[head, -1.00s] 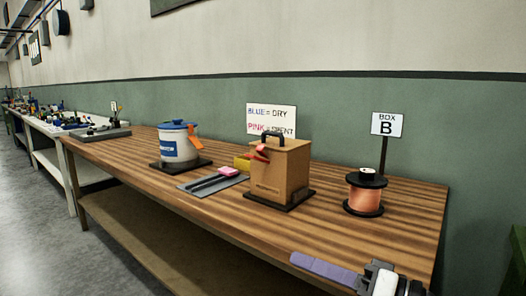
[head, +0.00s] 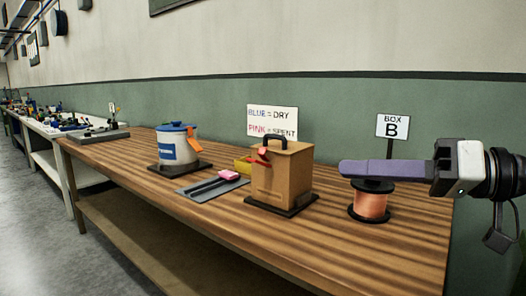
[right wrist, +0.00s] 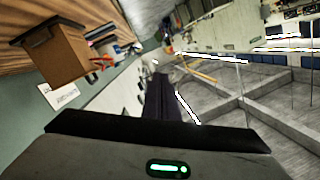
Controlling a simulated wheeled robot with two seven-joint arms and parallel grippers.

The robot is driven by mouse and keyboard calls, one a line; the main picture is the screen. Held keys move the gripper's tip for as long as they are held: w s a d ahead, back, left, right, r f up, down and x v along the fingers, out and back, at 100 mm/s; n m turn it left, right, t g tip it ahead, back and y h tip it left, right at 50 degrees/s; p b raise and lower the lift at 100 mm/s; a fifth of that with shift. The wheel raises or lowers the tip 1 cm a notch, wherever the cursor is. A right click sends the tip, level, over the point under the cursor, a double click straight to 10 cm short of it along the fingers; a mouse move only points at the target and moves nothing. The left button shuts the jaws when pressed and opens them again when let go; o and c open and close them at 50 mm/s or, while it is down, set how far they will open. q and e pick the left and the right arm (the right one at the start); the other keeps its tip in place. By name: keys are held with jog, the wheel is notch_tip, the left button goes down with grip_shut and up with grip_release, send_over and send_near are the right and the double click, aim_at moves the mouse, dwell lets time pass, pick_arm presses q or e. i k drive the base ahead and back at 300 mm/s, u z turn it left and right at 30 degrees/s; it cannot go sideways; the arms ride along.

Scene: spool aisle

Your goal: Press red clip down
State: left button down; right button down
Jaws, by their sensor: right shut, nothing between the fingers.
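The red clip (head: 263,151) sits at the upper left edge of a brown box (head: 290,181) with a black handle on top. It looks raised and tilted there. My right gripper (head: 345,168) reaches in from the right with its purple fingers shut and empty. Its tips show just right of the box, apart from the clip, and its fingers overlap the top of the copper spool in the picture. The right wrist view shows the shut fingers (right wrist: 158,95) and the box (right wrist: 65,57) at upper left; I cannot make out the clip surely there. My left gripper is not in view.
A copper spool (head: 371,206) stands on the wooden table (head: 230,222) below my gripper, by the Box B sign (head: 393,127). Left of the box are a grey tray with a pink block (head: 229,175) and a white pot with blue lid (head: 176,147). The front right tabletop is clear.

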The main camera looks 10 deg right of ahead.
aim_at(258, 162)
jog(key=i, duration=0.9)
